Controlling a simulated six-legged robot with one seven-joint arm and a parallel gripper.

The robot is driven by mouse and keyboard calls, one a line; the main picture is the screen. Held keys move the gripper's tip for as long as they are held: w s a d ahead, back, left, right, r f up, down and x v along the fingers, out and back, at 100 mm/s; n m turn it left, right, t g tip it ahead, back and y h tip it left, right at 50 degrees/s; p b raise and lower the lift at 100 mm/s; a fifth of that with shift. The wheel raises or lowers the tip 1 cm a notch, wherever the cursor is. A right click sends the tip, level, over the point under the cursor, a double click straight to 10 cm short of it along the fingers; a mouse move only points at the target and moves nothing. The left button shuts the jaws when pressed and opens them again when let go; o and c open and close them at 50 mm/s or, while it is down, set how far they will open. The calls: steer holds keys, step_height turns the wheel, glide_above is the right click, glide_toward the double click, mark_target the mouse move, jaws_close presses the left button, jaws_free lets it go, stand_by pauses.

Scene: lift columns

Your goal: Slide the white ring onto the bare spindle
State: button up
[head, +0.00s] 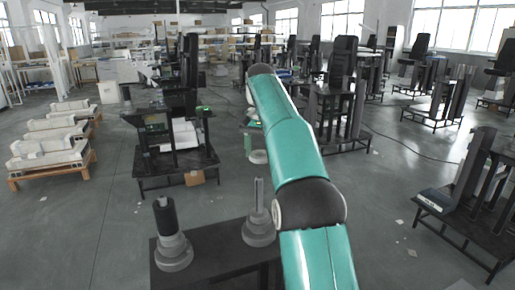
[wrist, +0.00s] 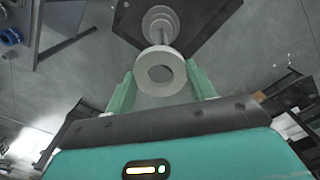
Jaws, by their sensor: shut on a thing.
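The white ring (wrist: 143,74) sits between the two green fingers of my gripper (wrist: 162,87) in the wrist view, its round hole facing the camera. My gripper (head: 256,143) is shut on it; the ring also shows in the head view (head: 258,157), partly beside my arm. In the head view a spindle with a thin grey post (head: 259,195) and a wide round base stands on the dark table. To its left stands a spindle with a black upper part (head: 165,216) above grey stepped discs.
The dark table (head: 225,248) has bare surface around both bases. Behind it stands a black rack on a low platform (head: 178,181). Pallets with pale blocks (head: 48,151) lie at left, and black machines (head: 463,201) stand at right. Grey floor is open between them.

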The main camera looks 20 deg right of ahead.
steer(key=shift+w+a+f, duration=0.1)
steer(key=shift+w+f, duration=0.4)
steer(key=shift+f, duration=0.1)
steer(key=shift+s+f, duration=0.45)
steer(key=shift+f, duration=0.15)
steer(key=shift+w+f, duration=0.25)
steer(key=shift+f, duration=0.7)
steer(key=shift+s+f, duration=0.2)
steer(key=shift+w+f, duration=0.15)
steer(key=shift+f, duration=0.25)
